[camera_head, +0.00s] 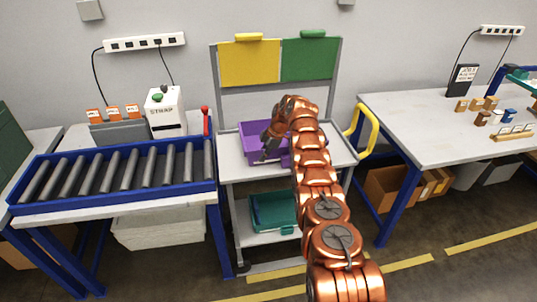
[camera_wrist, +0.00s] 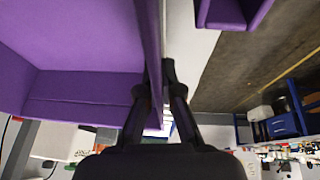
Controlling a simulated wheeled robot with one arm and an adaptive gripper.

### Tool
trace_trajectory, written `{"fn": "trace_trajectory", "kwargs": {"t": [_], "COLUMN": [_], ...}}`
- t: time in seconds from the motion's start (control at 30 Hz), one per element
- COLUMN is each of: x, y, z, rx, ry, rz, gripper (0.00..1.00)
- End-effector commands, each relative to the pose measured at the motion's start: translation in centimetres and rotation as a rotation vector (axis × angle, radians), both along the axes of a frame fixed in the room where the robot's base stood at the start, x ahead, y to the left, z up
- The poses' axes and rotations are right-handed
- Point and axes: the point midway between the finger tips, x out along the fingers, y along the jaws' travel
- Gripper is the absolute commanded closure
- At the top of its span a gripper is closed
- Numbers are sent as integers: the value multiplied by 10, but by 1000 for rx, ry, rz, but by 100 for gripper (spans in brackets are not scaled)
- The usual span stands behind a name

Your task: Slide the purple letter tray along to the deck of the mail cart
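The purple letter tray (camera_head: 258,129) is over the top deck of the mail cart (camera_head: 232,164), toward its left and middle, behind my arm. My gripper (camera_head: 265,155) reaches down at the tray's near side. In the wrist view the tray's inside (camera_wrist: 80,60) fills the left, and one thin wall runs between the two dark fingers of my gripper (camera_wrist: 157,78). The fingers appear closed on that wall, one on each side. My arm hides the tray's right part. Another purple piece (camera_wrist: 230,12) shows at the top right of the wrist view; I cannot tell which part it is.
A blue-framed roller conveyor (camera_head: 120,172) stands left of the cart, with a white strap machine (camera_head: 165,110) behind it. The cart has a yellow handle (camera_head: 367,130) on the right and a teal tray (camera_head: 272,212) on its lower shelf. A workbench (camera_head: 420,125) stands to the right.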

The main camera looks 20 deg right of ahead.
Motion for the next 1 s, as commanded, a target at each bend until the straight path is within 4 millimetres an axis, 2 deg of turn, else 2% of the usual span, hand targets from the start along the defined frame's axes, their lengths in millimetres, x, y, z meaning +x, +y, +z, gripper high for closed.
{"fn": "trace_trajectory", "kwargs": {"t": [0.13,0.2,0.43,0.67,0.8,1.0], "x": [1,3,2,1,-6,-4], "y": [-1,-2,-3,-3,-2,0], "z": [0,0,1,-1,-6,4], "rx": [-1,-1,-1,0,-3,-2], "ry": [-8,-12,-12,-6,0,4], "rz": [-2,-4,-6,-6,-5,-18], "gripper": [100,90,66,65,65,65]}}
